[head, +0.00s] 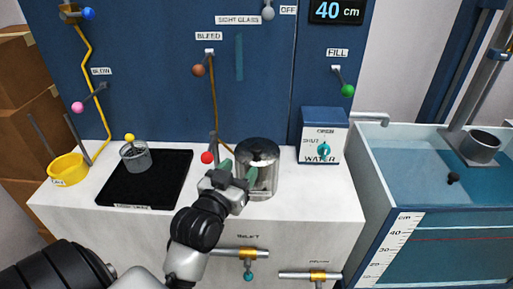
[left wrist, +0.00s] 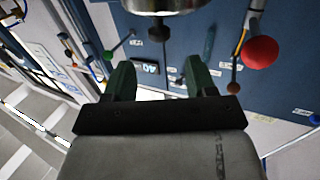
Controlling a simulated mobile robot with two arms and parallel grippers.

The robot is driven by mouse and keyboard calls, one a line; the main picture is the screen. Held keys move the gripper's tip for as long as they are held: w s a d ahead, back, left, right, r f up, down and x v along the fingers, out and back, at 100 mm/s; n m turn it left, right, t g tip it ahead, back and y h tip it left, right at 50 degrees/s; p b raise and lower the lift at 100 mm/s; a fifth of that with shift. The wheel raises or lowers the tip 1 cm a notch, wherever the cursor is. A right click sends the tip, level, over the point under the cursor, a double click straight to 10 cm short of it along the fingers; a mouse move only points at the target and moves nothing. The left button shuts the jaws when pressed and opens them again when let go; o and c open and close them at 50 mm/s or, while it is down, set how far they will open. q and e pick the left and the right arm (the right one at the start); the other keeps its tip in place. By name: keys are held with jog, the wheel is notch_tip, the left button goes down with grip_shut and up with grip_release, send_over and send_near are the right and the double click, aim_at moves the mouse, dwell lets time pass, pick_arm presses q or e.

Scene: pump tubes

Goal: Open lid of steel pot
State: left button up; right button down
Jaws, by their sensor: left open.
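The steel pot (head: 257,160) is a shiny cylinder standing on the white counter. Its lid looks shut, but its edge is hard to make out. My left gripper (head: 240,170) is in front of the pot at its left side and overlaps it in the head view. I cannot tell whether it touches the pot. In the left wrist view, the gripper's green fingers (left wrist: 158,68) are apart with nothing between them. There a steel body (left wrist: 155,4), likely the pot, shows at the top edge, with a dark knob (left wrist: 158,33) beyond the fingertips. My right gripper is not in view.
A lever with a red ball (head: 208,157) stands close left of the gripper; the ball also shows in the left wrist view (left wrist: 260,52). A black tray (head: 120,195) holds a small grey cup (head: 135,158). A water box (head: 322,150) stands right, beside a water tank (head: 400,150).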

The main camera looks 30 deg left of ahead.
aim_at(254, 152)
pick_arm(q)
jog(key=w, duration=0.3)
jog(key=w+a, duration=0.1)
jog(key=w, duration=0.2)
jog(key=w+p, duration=0.1)
jog(key=w, duration=0.2)
jog(key=shift+w+a, duration=0.15)
jog(key=shift+a, duration=0.05)
grip_shut()
